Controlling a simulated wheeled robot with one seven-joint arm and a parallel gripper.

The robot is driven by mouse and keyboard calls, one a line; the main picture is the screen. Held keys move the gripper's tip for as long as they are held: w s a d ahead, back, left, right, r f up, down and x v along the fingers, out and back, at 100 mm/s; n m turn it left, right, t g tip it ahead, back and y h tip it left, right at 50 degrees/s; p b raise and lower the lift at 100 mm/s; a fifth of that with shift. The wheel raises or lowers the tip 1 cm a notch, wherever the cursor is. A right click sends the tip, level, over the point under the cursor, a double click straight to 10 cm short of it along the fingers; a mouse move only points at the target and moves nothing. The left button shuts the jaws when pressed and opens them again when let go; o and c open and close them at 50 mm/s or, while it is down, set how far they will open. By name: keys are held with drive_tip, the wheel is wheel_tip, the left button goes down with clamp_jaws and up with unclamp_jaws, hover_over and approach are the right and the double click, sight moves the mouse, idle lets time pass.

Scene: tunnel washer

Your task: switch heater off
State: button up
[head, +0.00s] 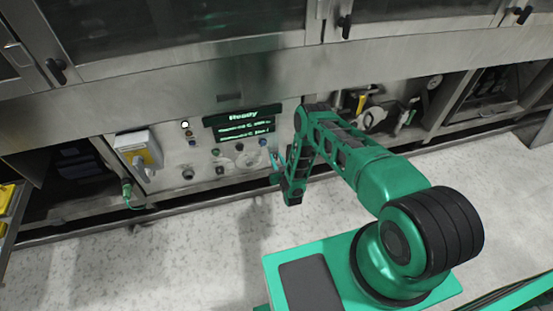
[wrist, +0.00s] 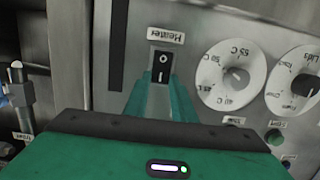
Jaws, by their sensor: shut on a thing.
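The heater switch (wrist: 166,62) is a small black rocker marked O and I in the wrist view, beneath an upside-down "Heater" label (wrist: 171,34). The O end is higher in that picture; which side is pressed I cannot tell. My gripper (wrist: 162,85) has its green fingers at the I end of the switch and is shut on it. In the head view my gripper (head: 277,170) is at the right part of the control panel, and the switch cannot be made out there.
A temperature dial (wrist: 232,75) and a second dial (wrist: 303,86) sit right of the switch in the wrist view. A lit display (head: 243,122) reads "Ready". A socket box (head: 138,151) is left on the panel. The floor (head: 190,240) in front is clear.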

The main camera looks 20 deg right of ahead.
drive_tip(key=shift+s+f+t, duration=0.25)
drive_tip(key=shift+f+t, duration=0.2)
drive_tip(key=shift+t, duration=0.75)
drive_tip(key=o, duration=1.1)
drive_tip(key=shift+c, duration=0.2)
drive_tip(key=s, duration=1)
drive_tip(key=shift+s+f, duration=0.25)
drive_tip(key=shift+s, duration=0.15)
